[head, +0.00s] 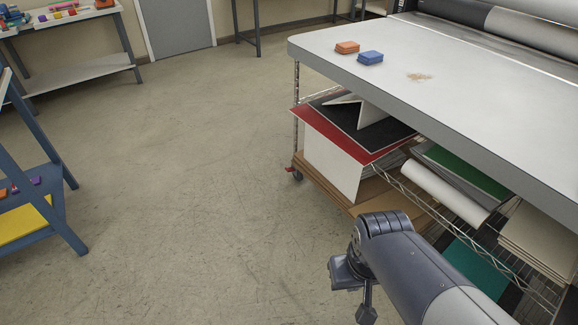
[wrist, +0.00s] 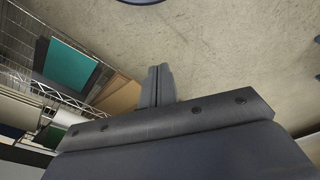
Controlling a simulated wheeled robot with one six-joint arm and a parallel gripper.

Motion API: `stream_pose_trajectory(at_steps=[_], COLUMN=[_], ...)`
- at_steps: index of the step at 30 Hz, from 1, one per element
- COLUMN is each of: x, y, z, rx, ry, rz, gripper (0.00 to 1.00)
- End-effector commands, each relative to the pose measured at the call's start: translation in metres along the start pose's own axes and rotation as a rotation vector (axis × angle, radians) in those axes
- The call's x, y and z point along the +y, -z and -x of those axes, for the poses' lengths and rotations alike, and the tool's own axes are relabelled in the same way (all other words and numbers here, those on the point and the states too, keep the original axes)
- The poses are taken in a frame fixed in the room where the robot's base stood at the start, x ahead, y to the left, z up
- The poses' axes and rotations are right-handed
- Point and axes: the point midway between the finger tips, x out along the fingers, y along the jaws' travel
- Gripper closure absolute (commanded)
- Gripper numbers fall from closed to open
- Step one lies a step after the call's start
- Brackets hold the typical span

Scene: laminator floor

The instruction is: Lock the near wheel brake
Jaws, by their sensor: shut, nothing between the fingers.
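A caster wheel (head: 297,175) with a small red brake tab (head: 290,169) sits under the left corner of the laminator table's wire shelf in the head view. The tab is too small for me to tell whether it is up or down. No other caster shows. My gripper (head: 366,314) points down over the floor, in front of the cart's long side and apart from that caster. In the wrist view my gripper's fingers (wrist: 158,75) are together and empty, with bare floor beyond them. No wheel or brake shows in the wrist view.
The laminator table (head: 440,125) has a wide top with an orange block (head: 347,47) and a blue block (head: 370,57) on it. Its lower shelf holds boards, including a red board (head: 325,130). A blue rack (head: 45,165) stands at the left. The floor between (head: 190,180) is clear.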

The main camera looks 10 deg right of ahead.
Motion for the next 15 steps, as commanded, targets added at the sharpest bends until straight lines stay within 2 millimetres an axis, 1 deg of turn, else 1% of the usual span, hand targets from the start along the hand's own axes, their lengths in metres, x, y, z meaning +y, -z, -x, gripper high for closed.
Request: stream_pose_trajectory(at_steps=[2, 5, 8, 11, 14, 15], x=[0.001, 0.006, 0.015, 0.029, 0.046, 0.053], y=[0.003, 0.012, 0.030, 0.053, 0.076, 0.085], z=[-0.003, -0.015, -0.035, -0.064, -0.097, -0.110], rx=[-0.002, -0.010, -0.022, -0.039, -0.056, -0.063], ry=[-0.002, -0.010, -0.023, -0.037, -0.049, -0.053], rz=[0.005, 0.029, 0.077, 0.143, 0.216, 0.246], gripper=[1.00, 1.00, 1.00, 1.00, 1.00, 1.00])
